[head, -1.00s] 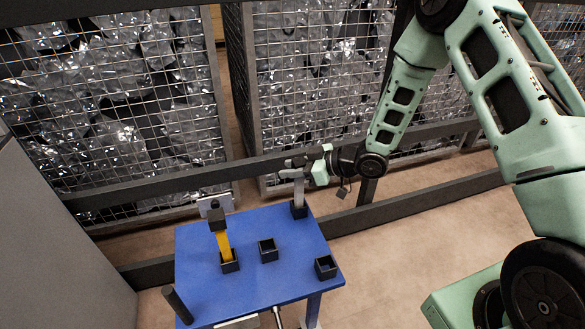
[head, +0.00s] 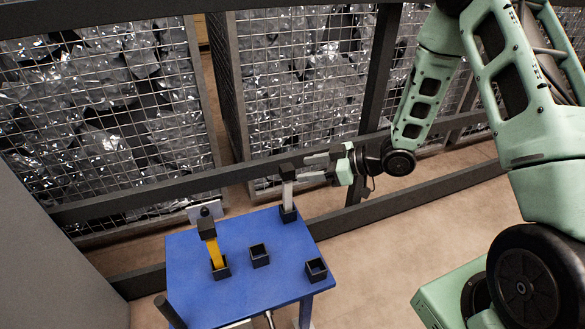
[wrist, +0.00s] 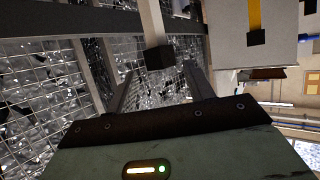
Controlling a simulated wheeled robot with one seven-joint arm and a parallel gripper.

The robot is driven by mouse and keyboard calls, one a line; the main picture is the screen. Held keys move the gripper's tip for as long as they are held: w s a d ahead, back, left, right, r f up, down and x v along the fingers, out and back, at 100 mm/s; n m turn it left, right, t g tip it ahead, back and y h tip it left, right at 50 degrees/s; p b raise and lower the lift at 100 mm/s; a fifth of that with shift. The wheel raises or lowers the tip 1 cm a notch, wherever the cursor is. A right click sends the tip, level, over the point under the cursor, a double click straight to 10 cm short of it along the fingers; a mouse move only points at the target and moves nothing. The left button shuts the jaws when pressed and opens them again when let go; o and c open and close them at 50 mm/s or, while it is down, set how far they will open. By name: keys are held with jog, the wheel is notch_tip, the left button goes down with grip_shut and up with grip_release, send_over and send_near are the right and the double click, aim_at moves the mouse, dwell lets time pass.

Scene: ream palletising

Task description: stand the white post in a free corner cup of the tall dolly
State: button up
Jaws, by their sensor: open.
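The white post (head: 288,194) stands upright in a black cup (head: 288,214) at the back right corner of the blue dolly top (head: 240,285). It has a black cap, which also shows in the wrist view (wrist: 160,57) in line with the gap between the fingers. My gripper (head: 318,166) is open, to the right of the post's top, and looks clear of it. In the wrist view my gripper (wrist: 160,80) shows nothing held. A yellow post (head: 216,252) with a black cap stands in the left cup. The middle cup (head: 260,255) and the right front cup (head: 316,269) look empty.
A dark upright post (head: 170,311) is at the dolly's front left. A dark rail (head: 330,220) and wire mesh cages (head: 290,80) stand behind the dolly. A grey panel (head: 60,260) is at the left. Open floor (head: 420,230) lies to the right.

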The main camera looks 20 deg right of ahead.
jog(key=s+a+r+m+g+h, duration=0.2)
jog(key=s+a+r+g+h, duration=0.1)
jog(key=s+a+r+h, duration=0.45)
jog(key=s+a+r+g+h, duration=0.1)
jog(key=s+a+r+g, duration=0.1)
jog(key=s, duration=0.8)
jog(key=s+a+r+m+g+h, duration=0.1)
jog(key=s+a+r+g+h, duration=0.1)
jog(key=s, duration=0.9)
notch_tip(320, 180, up, 3)
jog(key=shift+s+f+g, duration=0.2)
jog(key=shift+s+g, duration=0.1)
jog(key=shift+g, duration=0.2)
notch_tip(320, 180, up, 21)
jog(key=p, duration=2.1)
jog(key=shift+r+p, duration=0.15)
jog(key=shift+p, duration=0.15)
